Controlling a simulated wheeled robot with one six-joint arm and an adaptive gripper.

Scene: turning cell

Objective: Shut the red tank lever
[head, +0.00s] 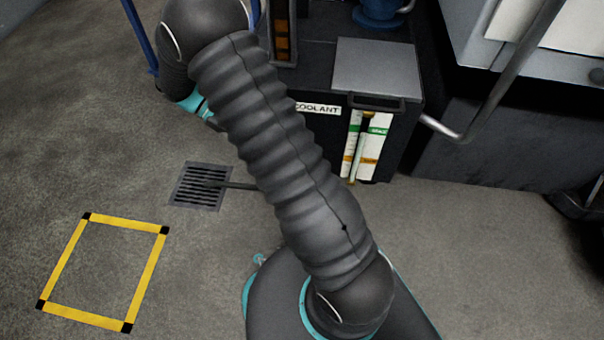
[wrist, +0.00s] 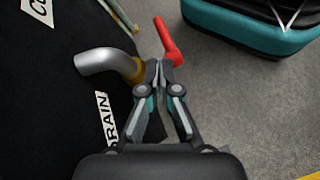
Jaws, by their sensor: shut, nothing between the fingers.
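The red tank lever (wrist: 168,40) shows in the wrist view just beyond my fingertips. It slants up and to the left, with a short red end pointing right. My gripper (wrist: 162,68) is shut and empty, its tips at the lever's near end; I cannot tell whether they touch it. Left of the tips is a brass valve body (wrist: 131,69) with a bent silver spout (wrist: 98,61). A partly covered drain label (wrist: 104,118) is on the black tank side. In the head view, the coolant tank (head: 388,142) stands behind my arm, which hides the lever and gripper.
The tank carries a coolant label (head: 318,109) and a level gauge (head: 358,148). A floor grate (head: 203,187) and a yellow-taped square (head: 103,270) lie on the floor at left. A grey bent bar (head: 513,70) stands right of the tank. Open floor lies at lower right.

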